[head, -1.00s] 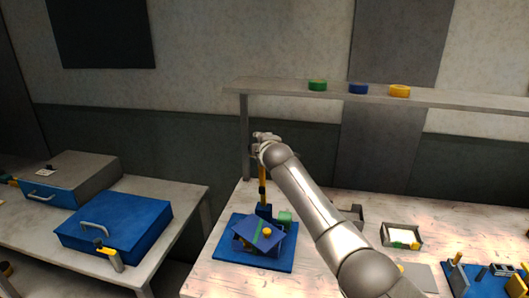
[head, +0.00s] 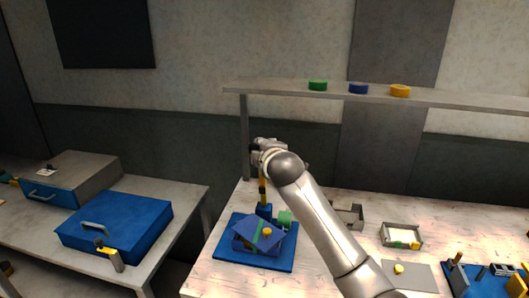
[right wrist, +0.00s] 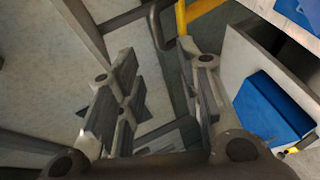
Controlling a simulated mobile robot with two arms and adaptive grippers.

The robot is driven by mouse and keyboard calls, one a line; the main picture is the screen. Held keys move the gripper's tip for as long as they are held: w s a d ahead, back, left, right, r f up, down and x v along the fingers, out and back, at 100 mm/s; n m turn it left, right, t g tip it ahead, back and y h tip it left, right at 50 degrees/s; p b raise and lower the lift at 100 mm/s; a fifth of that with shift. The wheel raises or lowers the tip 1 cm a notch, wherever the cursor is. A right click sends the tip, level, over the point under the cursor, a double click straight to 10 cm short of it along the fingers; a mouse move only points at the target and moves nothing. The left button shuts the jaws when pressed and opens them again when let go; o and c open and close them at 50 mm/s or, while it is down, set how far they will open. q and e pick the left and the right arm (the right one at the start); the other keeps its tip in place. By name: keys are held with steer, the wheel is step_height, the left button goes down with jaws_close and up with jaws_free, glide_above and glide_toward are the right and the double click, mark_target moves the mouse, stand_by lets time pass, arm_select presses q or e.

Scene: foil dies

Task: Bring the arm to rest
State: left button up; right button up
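My right arm reaches in from the lower right in the head view. Its wrist end, with the gripper (head: 262,147), hangs above the back of a blue die fixture (head: 285,262) on the workbench. In the right wrist view the right gripper (right wrist: 163,75) is open, its two fingers apart with nothing between them. A yellow and black upright post (head: 262,190) stands on the fixture just below the wrist; I cannot tell whether they touch. A tilted blue plate with a green stripe and yellow knob (head: 267,231) lies on the fixture. My left gripper is not in view.
A shelf (head: 440,101) with green, blue and yellow rings runs behind the arm. A tray (head: 402,228), a grey plate (head: 420,277) and another blue fixture (head: 470,281) sit to the right. A blue lidded box (head: 115,222) stands on the left table.

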steer(key=shift+s, duration=0.25)
